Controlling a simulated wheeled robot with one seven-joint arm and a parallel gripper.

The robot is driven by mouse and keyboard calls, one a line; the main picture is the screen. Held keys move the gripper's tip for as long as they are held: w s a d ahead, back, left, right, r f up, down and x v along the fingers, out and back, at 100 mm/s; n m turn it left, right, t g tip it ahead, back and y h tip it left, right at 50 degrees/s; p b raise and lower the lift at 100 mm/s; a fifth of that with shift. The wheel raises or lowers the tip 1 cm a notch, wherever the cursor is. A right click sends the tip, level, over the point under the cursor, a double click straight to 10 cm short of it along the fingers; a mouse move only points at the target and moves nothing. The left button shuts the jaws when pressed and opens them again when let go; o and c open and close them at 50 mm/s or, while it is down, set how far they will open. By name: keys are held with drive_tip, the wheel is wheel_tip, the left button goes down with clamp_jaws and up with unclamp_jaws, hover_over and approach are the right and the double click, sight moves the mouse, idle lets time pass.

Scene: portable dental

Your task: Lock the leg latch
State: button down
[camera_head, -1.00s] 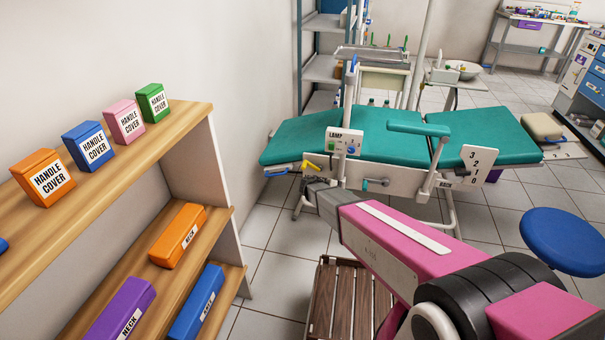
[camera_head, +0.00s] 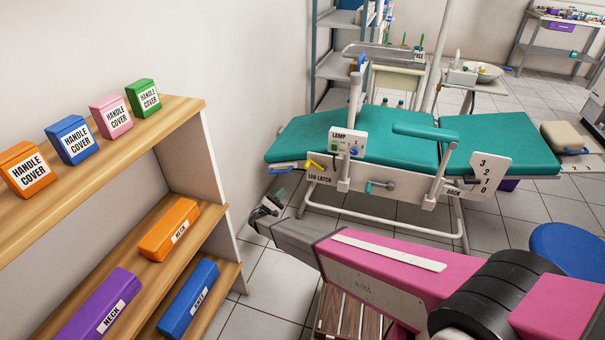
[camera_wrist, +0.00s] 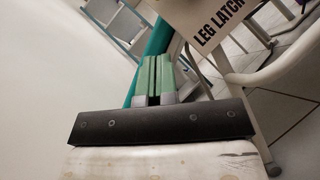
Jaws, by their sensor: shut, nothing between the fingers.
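The LEG LATCH plate (camera_head: 320,179) is on the near side of the teal dental chair (camera_head: 300,137), below its left part. A small yellow lever (camera_head: 316,163) sits at the plate's top, tilted. In the wrist view the lettered plate (camera_wrist: 215,30) is at the upper right, partly cut off by the frame; the lever is not clearly visible there. My gripper (camera_head: 277,197) is left of and below the plate, apart from it. In the wrist view its green fingers (camera_wrist: 155,82) are together and empty, pointing past the plate's left side.
A blue handle (camera_head: 284,169) juts from the chair's left end. A wooden shelf (camera_head: 185,110) with coloured boxes is at left. A brown slatted wooden item (camera_head: 348,316) lies below my arm. Floor between shelf and chair is clear.

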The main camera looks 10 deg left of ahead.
idle(0.3)
drive_tip(key=s+d+r+x, duration=0.1)
drive_tip(key=s+x, duration=0.1)
drive_tip(key=x, duration=1.1)
drive_tip(key=shift+r, duration=0.3)
drive_tip(key=shift+s, duration=0.1)
drive_tip(key=shift+r, duration=0.1)
